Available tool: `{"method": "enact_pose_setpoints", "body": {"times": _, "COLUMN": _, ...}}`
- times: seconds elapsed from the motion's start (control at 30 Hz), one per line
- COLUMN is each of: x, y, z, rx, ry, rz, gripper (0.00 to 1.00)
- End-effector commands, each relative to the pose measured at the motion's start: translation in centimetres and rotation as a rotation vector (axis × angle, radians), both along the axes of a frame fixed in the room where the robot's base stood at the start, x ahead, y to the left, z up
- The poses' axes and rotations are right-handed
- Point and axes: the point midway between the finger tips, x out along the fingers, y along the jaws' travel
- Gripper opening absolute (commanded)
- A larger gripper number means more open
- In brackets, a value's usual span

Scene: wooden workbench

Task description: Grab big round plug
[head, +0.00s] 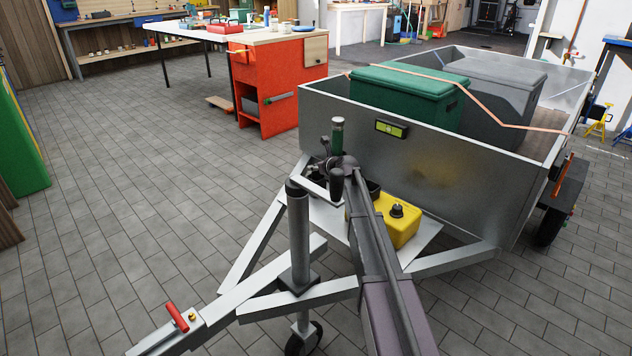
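My arm reaches up from the bottom of the head view over the trailer's drawbar. My gripper (325,166) is dark and small at its far end, above the drawbar. Its fingers are not clear enough to show whether they are open or shut. An upright green cylinder with a pale top (337,135) shows right at the gripper; I cannot tell if it is held or part of the arm. A round black cap (397,210) sits on a yellow box (400,231), to the right of and below the gripper, apart from it. I cannot make out a clear plug.
The metal trailer (450,185) carries a green chest (408,95) and a grey chest (500,90) under an orange strap. A jockey-wheel post (299,240) stands left of my arm. An orange cabinet (270,85) is behind. Paved floor at left is clear.

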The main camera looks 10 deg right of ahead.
Motion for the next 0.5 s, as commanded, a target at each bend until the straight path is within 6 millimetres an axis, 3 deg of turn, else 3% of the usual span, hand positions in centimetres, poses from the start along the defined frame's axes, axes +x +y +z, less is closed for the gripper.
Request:
{"method": "enact_pose_setpoints", "body": {"times": 0.03, "x": -0.01, "y": 0.0, "z": -0.02, "rx": 0.0, "ry": 0.001, "rz": 0.0, "gripper": 0.09}}
{"method": "enact_pose_setpoints", "body": {"times": 0.07, "x": -0.01, "y": 0.0, "z": -0.02, "rx": 0.0, "ry": 0.001, "rz": 0.0, "gripper": 0.0}}
{"method": "enact_pose_setpoints", "body": {"times": 0.5, "x": 0.0, "y": -0.06, "z": 0.22, "rx": 0.0, "ry": 0.001, "rz": 0.0, "gripper": 0.0}}
